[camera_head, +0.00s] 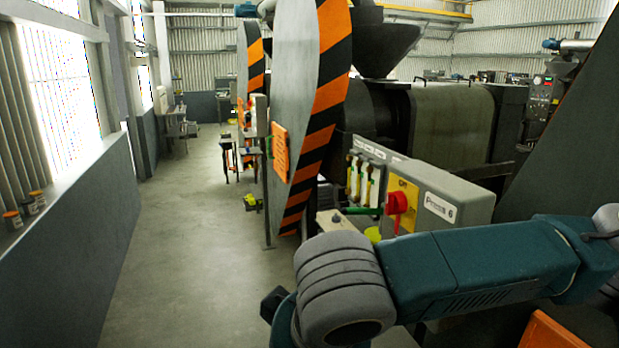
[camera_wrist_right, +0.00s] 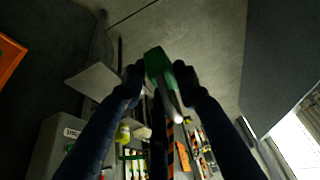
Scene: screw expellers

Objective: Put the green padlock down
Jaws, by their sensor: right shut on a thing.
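The green padlock (camera_wrist_right: 157,62) is between the two dark fingertips of my right gripper (camera_wrist_right: 158,75) in the right wrist view. A pale, rod-like part of it points down in the picture. The gripper is shut on it and holds it up, with grey floor behind. In the head view my right arm comes in from the right across the front, and its grey wrist hides most of the gripper and the padlock. My left gripper is in neither view.
A grey control box (camera_head: 455,200) with a red rotary switch (camera_head: 397,203) stands just beyond my right arm. A small table (camera_head: 333,222) is beside it. A striped guard (camera_head: 310,110) rises behind. Small cans (camera_head: 30,207) sit on the left wall ledge. The aisle floor (camera_head: 190,220) is mostly clear.

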